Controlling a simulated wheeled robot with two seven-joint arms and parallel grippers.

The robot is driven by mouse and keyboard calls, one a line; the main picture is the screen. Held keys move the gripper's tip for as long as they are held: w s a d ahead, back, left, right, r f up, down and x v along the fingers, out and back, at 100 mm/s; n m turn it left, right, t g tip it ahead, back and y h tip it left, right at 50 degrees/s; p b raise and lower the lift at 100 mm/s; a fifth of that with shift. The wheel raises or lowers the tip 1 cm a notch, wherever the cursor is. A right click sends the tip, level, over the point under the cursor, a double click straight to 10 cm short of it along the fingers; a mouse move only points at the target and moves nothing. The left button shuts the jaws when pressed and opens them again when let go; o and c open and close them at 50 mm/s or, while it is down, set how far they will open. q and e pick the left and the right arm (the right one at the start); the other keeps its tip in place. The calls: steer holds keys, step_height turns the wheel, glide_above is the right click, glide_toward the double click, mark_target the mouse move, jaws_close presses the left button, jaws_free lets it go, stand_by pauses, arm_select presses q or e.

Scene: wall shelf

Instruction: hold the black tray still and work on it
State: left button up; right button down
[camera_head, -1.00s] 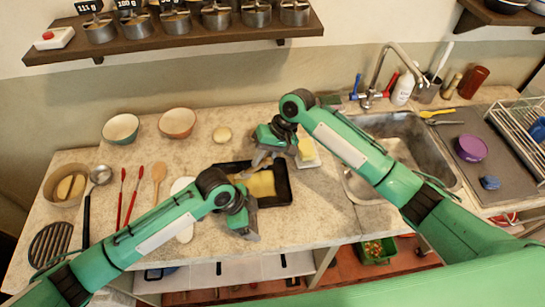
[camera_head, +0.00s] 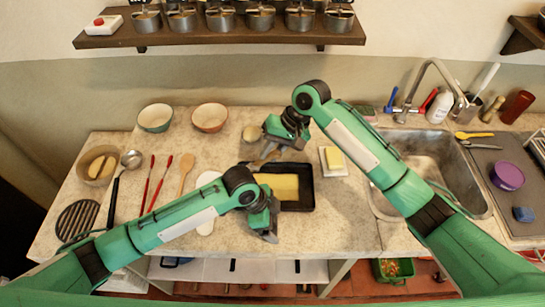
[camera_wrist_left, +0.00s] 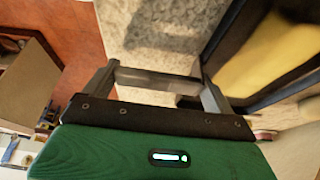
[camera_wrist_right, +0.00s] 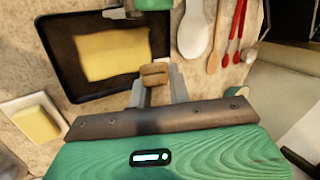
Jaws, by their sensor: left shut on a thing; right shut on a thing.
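The black tray (camera_head: 314,185) lies on the counter with a flat yellow sheet (camera_head: 280,186) on it; tray and sheet also show in the right wrist view (camera_wrist_right: 62,70) (camera_wrist_right: 113,54). My left gripper (camera_head: 268,236) is at the tray's near left corner. In the left wrist view its fingers (camera_wrist_left: 160,88) are shut on a grey bar-like piece (camera_wrist_left: 158,80), with the tray's dark corner close beside the right finger. My right gripper (camera_head: 264,158) is over the tray's far left edge. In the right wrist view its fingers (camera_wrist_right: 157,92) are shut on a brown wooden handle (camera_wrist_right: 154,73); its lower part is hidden.
A yellow block on a white dish (camera_head: 334,158) stands right of the tray, then the sink (camera_head: 425,170). Left lie a white spoon rest (camera_head: 206,225), a wooden spoon (camera_head: 186,172) and red-handled tools (camera_head: 158,182). Two bowls (camera_head: 156,118) (camera_head: 209,117) stand behind; a shelf hangs above.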

steer(key=shift+r, duration=1.8)
steer(key=s+r, duration=0.4)
steer(key=s, duration=0.1)
steer(key=shift+w+f, duration=0.15)
steer(key=shift+f, duration=1.1)
steer(key=shift+w+f, duration=0.1)
steer(key=shift+f, duration=1.1)
steer(key=shift+r, duration=0.1)
